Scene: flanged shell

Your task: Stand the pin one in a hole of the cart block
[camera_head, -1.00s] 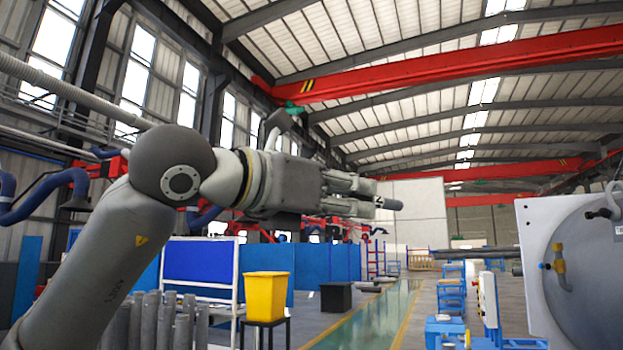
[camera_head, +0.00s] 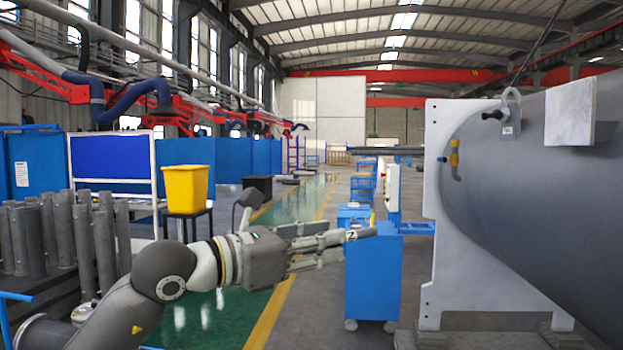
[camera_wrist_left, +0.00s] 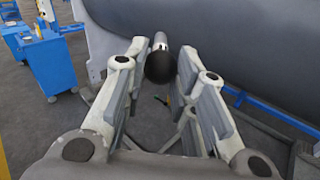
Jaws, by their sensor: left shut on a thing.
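My left gripper (camera_head: 345,243) reaches in from the left in the head view, its fingers pointing right, in front of the blue cart. It is shut on the pin one, a grey rod whose end (camera_head: 363,233) sticks out past the fingertips. In the left wrist view the pin (camera_wrist_left: 160,64) is a dark round rod between the fingers of the left gripper (camera_wrist_left: 160,85). The blue cart (camera_head: 372,285) stands on the floor behind the gripper and also shows in the left wrist view (camera_wrist_left: 48,66). I cannot make out the block's holes. My right gripper is not in view.
A large grey shell (camera_head: 530,190) with a white flange plate (camera_head: 437,190) stands at the right. Grey pipes (camera_head: 70,235) stand upright at the left, near a yellow bin (camera_head: 186,188). Green and grey floor (camera_head: 300,300) is open between them.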

